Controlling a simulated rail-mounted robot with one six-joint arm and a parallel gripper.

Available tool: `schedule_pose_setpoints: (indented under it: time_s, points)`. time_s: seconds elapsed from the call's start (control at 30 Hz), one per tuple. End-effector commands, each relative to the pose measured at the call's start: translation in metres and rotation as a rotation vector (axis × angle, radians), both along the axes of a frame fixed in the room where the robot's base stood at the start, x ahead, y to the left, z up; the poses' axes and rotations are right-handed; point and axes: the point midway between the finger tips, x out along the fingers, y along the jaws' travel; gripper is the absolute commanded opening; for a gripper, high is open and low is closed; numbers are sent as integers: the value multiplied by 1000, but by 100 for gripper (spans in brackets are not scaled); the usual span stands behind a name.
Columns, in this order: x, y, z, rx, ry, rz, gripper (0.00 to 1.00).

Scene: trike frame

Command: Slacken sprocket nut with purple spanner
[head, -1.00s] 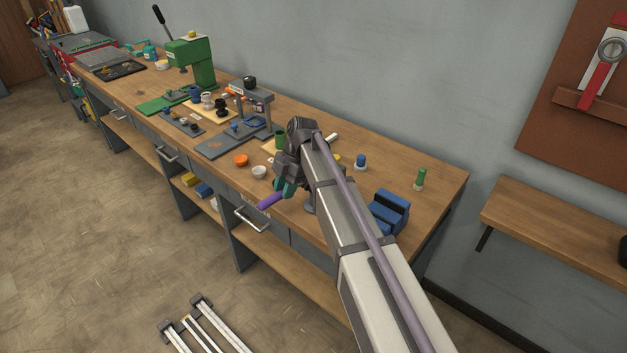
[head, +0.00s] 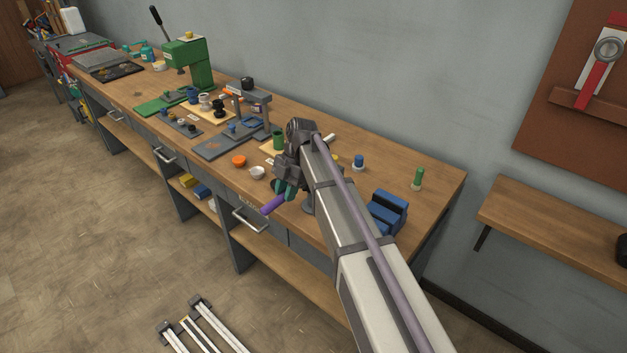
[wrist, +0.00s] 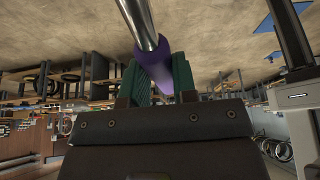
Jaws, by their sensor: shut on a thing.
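My gripper (head: 284,190) is shut on the purple spanner (head: 272,205) and holds it above the front edge of the workbench. In the head view the purple end sticks out to the lower left of the jaws. In the wrist view the purple grip (wrist: 158,78) sits between the green finger pads, and the spanner's bare metal shank (wrist: 140,25) runs up out of the picture. The spanner's working end is out of view. I cannot make out a sprocket nut in either view.
A long wooden workbench (head: 430,205) carries a green press (head: 188,62), a grey stand (head: 247,98), a blue vise-like block (head: 387,211), an orange cup (head: 239,161) and a white cup (head: 257,173). A wall shelf (head: 560,225) is at the right.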

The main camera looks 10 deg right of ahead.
Motion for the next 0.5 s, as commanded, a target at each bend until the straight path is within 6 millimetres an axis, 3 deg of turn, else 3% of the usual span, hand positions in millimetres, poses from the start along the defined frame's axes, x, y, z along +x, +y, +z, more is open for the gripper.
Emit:
schedule_pose_setpoints:
  time_s: [0.5]
  points:
    - [-4, -3, 0, 0, 0, 41, 0]
